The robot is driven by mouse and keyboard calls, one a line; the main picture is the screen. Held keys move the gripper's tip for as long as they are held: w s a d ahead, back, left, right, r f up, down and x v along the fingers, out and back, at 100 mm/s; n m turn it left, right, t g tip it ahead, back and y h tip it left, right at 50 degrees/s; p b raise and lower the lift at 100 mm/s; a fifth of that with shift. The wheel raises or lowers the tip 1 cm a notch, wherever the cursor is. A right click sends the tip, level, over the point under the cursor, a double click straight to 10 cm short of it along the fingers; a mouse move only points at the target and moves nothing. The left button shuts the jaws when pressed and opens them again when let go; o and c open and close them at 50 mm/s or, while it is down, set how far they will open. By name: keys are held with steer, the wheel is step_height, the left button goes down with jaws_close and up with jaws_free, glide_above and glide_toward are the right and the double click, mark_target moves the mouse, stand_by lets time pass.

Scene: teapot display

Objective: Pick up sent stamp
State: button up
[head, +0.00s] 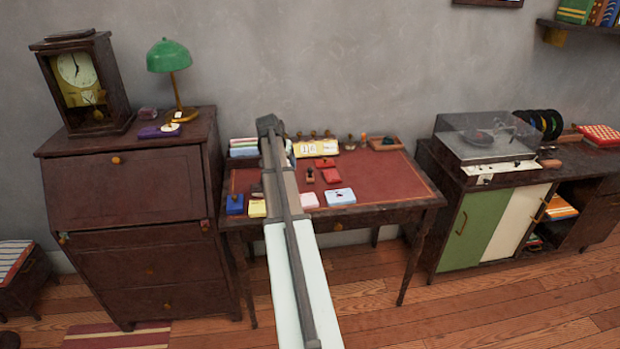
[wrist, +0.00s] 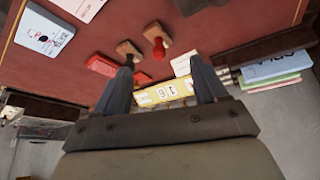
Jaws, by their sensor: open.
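My gripper (wrist: 162,62) is open, its two dark fingers apart and nothing held between them. In the wrist view, a wooden stamp with a red knob (wrist: 158,47) is just beyond the gap between the fingertips. No lettering is readable on either, so I cannot tell which is the sent stamp. In the head view, a small stamp (head: 310,175) is on the red desk top (head: 385,178), and several more stand along its back edge. My arm hides part of the desk.
Red pads (head: 331,175) and pale card packs (head: 340,196) lie on the desk. A wooden tray (head: 386,144) is at the back right. The desk's right side is clear.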

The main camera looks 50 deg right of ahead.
steer(key=m, duration=0.2)
glide_toward(310, 171)
steer(key=w+a+r, duration=0.1)
steer(key=shift+h, duration=0.3)
steer(key=x, duration=0.8)
steer(key=shift+d+f, duration=0.1)
steer(key=shift+d+x, duration=0.25)
steer(key=shift+x, duration=2.35)
steer(key=shift+c, duration=0.2)
steer(key=c, duration=1.3)
